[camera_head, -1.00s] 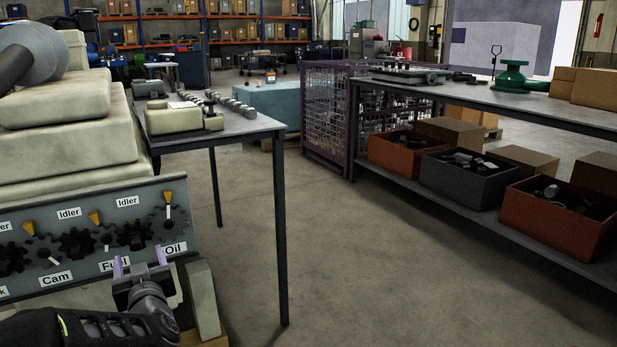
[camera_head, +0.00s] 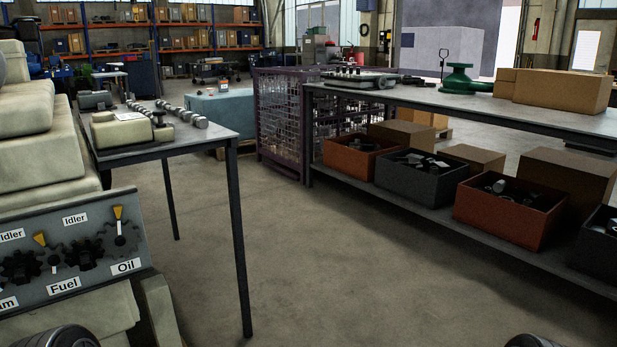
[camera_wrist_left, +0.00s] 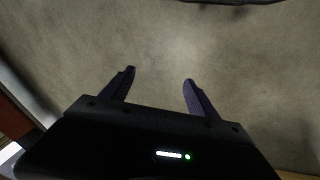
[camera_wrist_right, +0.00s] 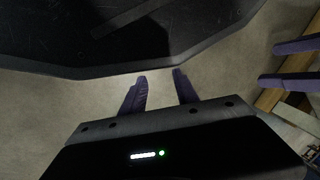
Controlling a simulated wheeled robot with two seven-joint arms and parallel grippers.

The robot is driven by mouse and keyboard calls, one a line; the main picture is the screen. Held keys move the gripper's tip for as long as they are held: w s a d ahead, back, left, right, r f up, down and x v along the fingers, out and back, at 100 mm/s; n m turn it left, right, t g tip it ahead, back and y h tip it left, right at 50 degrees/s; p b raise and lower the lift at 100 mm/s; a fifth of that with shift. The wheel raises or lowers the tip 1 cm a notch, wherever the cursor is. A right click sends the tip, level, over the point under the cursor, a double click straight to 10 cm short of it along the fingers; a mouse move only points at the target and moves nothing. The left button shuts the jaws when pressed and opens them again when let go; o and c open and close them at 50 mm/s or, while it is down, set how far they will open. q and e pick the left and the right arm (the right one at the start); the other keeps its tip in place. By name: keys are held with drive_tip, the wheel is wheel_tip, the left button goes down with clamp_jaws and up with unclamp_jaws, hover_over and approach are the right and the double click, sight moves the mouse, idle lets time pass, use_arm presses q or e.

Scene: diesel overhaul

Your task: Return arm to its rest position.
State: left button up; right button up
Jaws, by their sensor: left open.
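My left gripper (camera_wrist_left: 158,76) shows in the left wrist view with its two purple fingers apart. Nothing is between them and bare floor lies beyond. My right gripper (camera_wrist_right: 160,74) shows in the right wrist view, its fingers apart and empty, close to a dark flat-edged shape across the top. Two more purple fingers enter that view from the right edge. In the head view only rounded dark parts of my arms show at the bottom left and bottom right. Neither gripper is visible there.
The engine's gear panel (camera_head: 75,255), with labels Fuel and Oil, stands at the left. Beside it is a metal table (camera_head: 215,138) with parts. A long workbench (camera_head: 420,98) with bins below is at the right. The floor (camera_head: 290,250) between is clear.

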use_arm(q)
drive_tip(key=s+d+f+g, duration=0.2)
drive_tip(key=s+d+f, duration=0.1)
drive_tip(key=s, duration=0.4)
wheel_tip(320, 180, up, 32)
drive_tip(key=s+d+h+p, duration=0.1)
drive_tip(key=s+p, duration=0.1)
drive_tip(key=p, duration=3)
drive_tip(key=shift+d+r+m+g+p, duration=0.2)
drive_tip(key=shift+m+g+p, duration=0.1)
use_arm(e)
wheel_tip(320, 180, up, 33)
drive_tip(key=s+a, duration=0.1)
drive_tip(key=s, duration=0.1)
drive_tip(key=shift+s+a+g, duration=0.25)
drive_tip(key=shift+a+g, duration=0.05)
drive_tip(key=shift+a, duration=0.1)
drive_tip(key=shift+f, duration=0.15)
